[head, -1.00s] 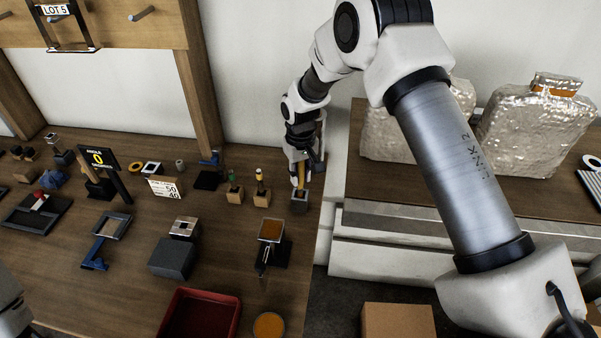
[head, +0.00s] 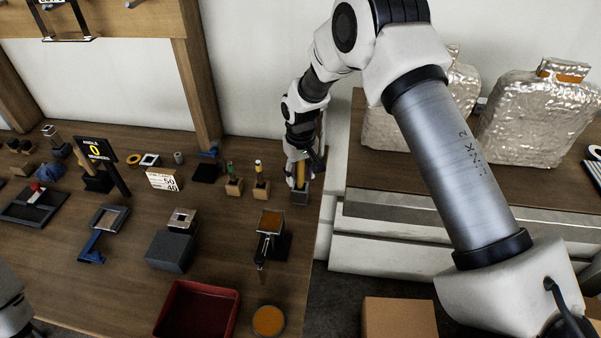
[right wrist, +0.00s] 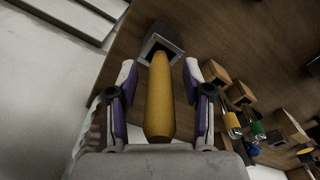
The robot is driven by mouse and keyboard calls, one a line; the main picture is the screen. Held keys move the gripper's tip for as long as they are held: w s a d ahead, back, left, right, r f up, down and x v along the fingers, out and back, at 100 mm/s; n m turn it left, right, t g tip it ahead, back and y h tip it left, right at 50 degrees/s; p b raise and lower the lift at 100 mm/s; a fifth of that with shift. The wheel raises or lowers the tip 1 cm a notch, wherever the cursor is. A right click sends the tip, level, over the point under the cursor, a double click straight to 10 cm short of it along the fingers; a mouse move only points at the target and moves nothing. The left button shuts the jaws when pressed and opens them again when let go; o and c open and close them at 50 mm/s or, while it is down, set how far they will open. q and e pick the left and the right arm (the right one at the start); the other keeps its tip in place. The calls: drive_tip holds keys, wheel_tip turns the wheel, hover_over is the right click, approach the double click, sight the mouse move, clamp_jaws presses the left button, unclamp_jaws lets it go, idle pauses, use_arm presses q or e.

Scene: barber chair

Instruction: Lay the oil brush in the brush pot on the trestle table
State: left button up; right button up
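The oil brush shows as a yellow-orange handle (right wrist: 159,105) in the right wrist view, and as a thin upright handle (head: 300,174) in the head view. Its far end meets the mouth of a square grey pot (head: 300,195), which also shows in the right wrist view (right wrist: 149,47). The brush head is hidden. My right gripper (right wrist: 160,78) is open around the handle, with a gap on each side, and shows above the pot in the head view (head: 302,168). My left gripper is not in view; a pale part of my left arm shows at the lower left edge.
Wooden blocks with coloured tools (head: 234,187) stand just left of the pot. A red tray (head: 197,310) and a round orange-topped dish (head: 268,320) lie nearer. Foil-wrapped packs (head: 525,115) stand on the right-hand counter. A cardboard box (head: 400,318) sits below.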

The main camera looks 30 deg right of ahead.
drive_tip(key=shift+r, duration=0.1)
wheel_tip(320, 180, up, 12)
drive_tip(key=shift+s+a+f, duration=0.1)
drive_tip(key=shift+s, duration=0.05)
idle(0.3)
idle(0.5)
